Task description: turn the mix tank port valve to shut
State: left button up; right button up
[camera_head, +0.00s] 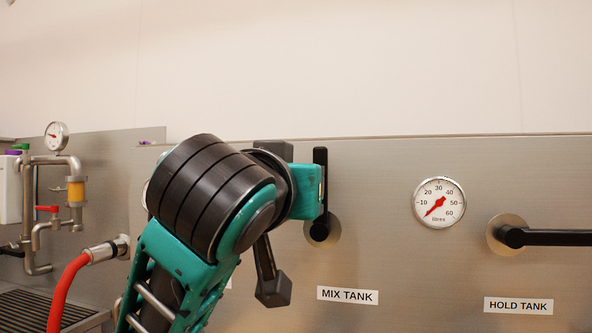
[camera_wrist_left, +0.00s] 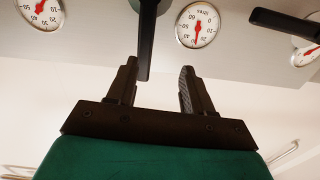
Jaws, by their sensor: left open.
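The mix tank port valve has a black lever (camera_head: 320,160) that stands upright from its round hub, above the MIX TANK label (camera_head: 347,295). In the left wrist view, which is upside down, the lever (camera_wrist_left: 148,35) hangs from the top edge. My left gripper (camera_wrist_left: 158,70) is open, and the lever's free end shows in the gap between its fingers, close to the left-hand finger. I cannot tell whether they touch. In the head view my left arm hides most of the gripper at the lever's left side. My right gripper is not in view.
A dial gauge (camera_head: 440,202) and the hold tank valve lever (camera_head: 548,237), lying level, are to the right. The wrist view shows another lever (camera_wrist_left: 285,22) and gauge (camera_wrist_left: 197,24). A red hose (camera_head: 67,290) and pipework (camera_head: 30,210) are at the left.

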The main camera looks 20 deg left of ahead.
pick_arm(q)
jog(key=shift+h, duration=0.3)
jog(key=shift+w+d+r+p, duration=0.2)
jog(key=shift+w+d+p, duration=0.1)
jog(key=shift+w, duration=1)
jog(key=shift+w+d+r+p, duration=0.15)
jog(key=shift+w+d+r, duration=0.15)
jog(key=shift+w, duration=0.95)
jog(key=shift+w+d+r+p, duration=0.15)
jog(key=shift+w+d+p, duration=0.15)
jog(key=shift+w, duration=1)
